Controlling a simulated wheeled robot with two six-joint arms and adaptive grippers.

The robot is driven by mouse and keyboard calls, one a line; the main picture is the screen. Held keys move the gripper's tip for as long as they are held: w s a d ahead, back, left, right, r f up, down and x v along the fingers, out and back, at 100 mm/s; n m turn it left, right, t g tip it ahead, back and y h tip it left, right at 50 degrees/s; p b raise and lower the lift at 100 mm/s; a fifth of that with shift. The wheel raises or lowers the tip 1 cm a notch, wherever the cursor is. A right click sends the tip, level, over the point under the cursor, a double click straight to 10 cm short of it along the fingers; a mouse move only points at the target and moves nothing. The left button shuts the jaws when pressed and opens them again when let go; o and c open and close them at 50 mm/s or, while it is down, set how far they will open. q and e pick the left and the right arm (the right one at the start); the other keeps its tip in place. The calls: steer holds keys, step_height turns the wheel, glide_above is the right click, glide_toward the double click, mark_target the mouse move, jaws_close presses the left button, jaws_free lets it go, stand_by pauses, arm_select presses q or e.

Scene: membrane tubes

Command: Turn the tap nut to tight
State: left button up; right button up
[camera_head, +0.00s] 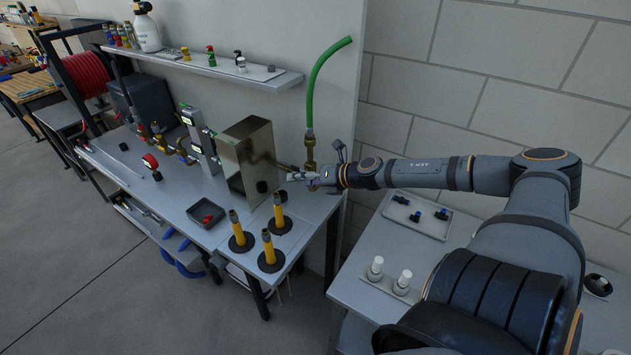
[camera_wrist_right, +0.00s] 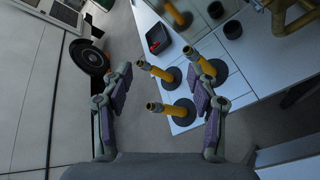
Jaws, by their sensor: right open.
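A brass tap fitting (camera_head: 310,143) stands at the bench's right end below a green hose (camera_head: 322,75). My right gripper (camera_head: 292,176) is in front of it, level with its lower part and hiding some of it. In the wrist view my right gripper (camera_wrist_right: 160,64) is open, with nothing between its fingers but the bench and tubes farther below. Brass pipework (camera_wrist_right: 284,14) shows at the upper right there, outside the jaws. I cannot tell the nut itself apart or how tight it is. My left gripper is not in view.
Several yellow tubes (camera_head: 269,249) stand on black bases on the bench, below my gripper. A steel box (camera_head: 235,165) stands just left of the gripper. A small tray (camera_head: 206,224) sits in front. A side table (camera_head: 355,290) holds a tray with blue-and-black parts and white-capped bottles.

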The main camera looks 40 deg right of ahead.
steer(key=s+a+f+m+g+h, duration=0.1)
steer(key=s+a+f+m+h, duration=0.3)
steer(key=m, duration=1.6)
steer(key=s+f+h, duration=0.4)
steer(key=s+f, duration=0.2)
steer(key=shift+s+a+m+g, duration=0.2)
steer(key=shift+m+g, duration=0.1)
steer(key=shift+m, duration=0.1)
